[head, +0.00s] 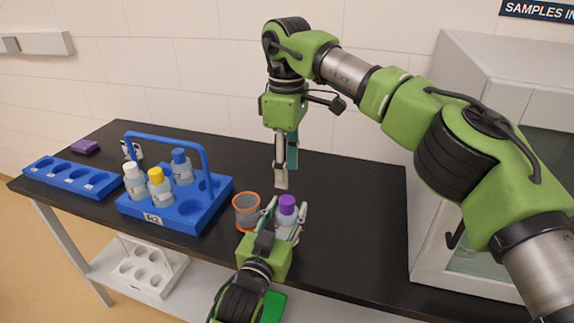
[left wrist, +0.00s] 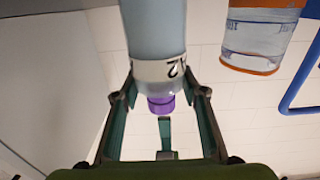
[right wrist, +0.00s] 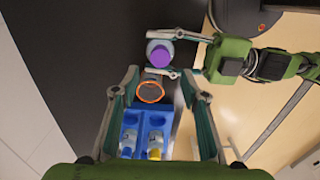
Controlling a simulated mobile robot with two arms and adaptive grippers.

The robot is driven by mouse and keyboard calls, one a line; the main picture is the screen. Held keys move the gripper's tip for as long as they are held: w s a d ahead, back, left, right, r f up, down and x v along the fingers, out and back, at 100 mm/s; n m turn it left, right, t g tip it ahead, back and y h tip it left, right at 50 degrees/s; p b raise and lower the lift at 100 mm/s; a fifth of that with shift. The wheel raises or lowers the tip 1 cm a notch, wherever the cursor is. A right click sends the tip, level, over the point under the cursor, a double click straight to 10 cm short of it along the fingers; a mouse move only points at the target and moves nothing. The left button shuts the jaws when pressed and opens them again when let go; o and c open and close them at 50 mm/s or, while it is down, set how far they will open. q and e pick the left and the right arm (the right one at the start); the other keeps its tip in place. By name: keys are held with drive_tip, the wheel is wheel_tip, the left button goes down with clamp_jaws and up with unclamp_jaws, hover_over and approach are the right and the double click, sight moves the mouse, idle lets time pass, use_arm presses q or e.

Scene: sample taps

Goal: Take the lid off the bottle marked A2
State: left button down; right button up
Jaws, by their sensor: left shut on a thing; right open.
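The bottle with the purple lid (head: 287,204) is upright at the table's front edge, and my left gripper (head: 286,212) is shut around its body. In the left wrist view the bottle (left wrist: 155,35) has a white label with a "2" partly visible; the rest of the marking is turned away. Its purple lid (left wrist: 161,104) is on. My right gripper (head: 285,174) is open and empty, pointing down, above and behind the bottle. In the right wrist view the purple lid (right wrist: 160,54) lies beyond its fingertips, with my left fingers on both sides of the bottle.
An orange-rimmed clear beaker (head: 246,211) stands just left of the bottle. A blue carrier (head: 185,212) marked R2 holds white-, yellow- and blue-lidded bottles under a tall handle. A blue rack (head: 68,178) is farther left. A white cabinet (head: 430,200) stands right; table between is clear.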

sight(287, 199)
wheel_tip(287, 199, down, 8)
drive_tip(key=shift+r, duration=0.1)
idle(0.4)
drive_tip(key=c, duration=1.2)
drive_tip(key=shift+o, duration=0.2)
